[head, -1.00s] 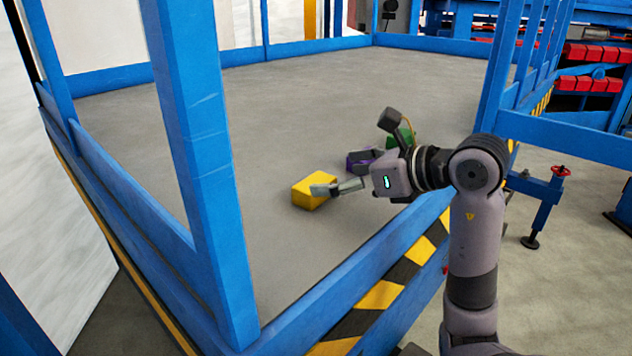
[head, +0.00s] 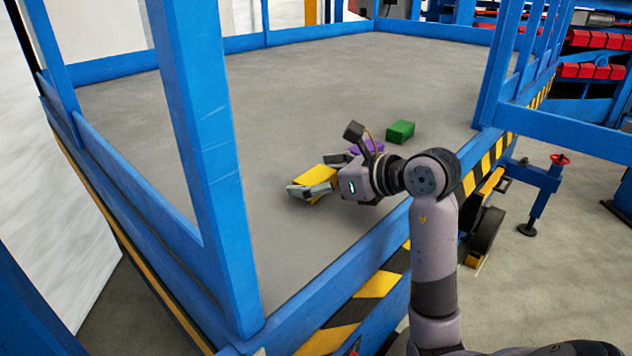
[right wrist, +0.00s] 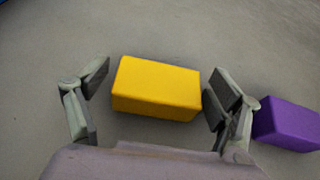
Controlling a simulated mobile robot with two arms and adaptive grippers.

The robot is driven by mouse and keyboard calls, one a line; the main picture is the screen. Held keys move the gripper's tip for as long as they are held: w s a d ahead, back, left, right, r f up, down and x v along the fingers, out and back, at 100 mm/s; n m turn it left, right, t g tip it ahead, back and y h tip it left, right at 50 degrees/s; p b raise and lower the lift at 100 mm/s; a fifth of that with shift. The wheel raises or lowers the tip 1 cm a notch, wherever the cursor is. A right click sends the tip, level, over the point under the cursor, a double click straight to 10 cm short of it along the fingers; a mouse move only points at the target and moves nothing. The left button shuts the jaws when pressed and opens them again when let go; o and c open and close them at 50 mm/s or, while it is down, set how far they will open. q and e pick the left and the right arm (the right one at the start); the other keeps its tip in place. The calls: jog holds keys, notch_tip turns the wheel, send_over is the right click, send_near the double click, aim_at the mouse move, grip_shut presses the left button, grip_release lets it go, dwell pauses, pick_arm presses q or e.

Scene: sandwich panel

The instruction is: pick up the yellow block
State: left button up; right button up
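The yellow block (head: 318,175) lies on the grey platform floor, partly hidden in the head view by my right gripper. My right gripper (head: 322,173) is low over the floor, with its fingers spread on either side of the block. In the right wrist view, the yellow block (right wrist: 156,87) sits between the two open fingers of the right gripper (right wrist: 157,92). The right-hand finger is close to the block's end; I cannot tell if it touches. A gap shows at the left-hand finger. My left gripper is not in view.
A purple block (head: 366,147) lies just beyond the right gripper, and also shows right of it in the right wrist view (right wrist: 288,124). A green block (head: 400,132) lies farther right. Blue rails (head: 345,265) and a blue post (head: 200,150) edge the platform. The floor behind is clear.

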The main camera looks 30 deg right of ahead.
jog(key=c, duration=1.1)
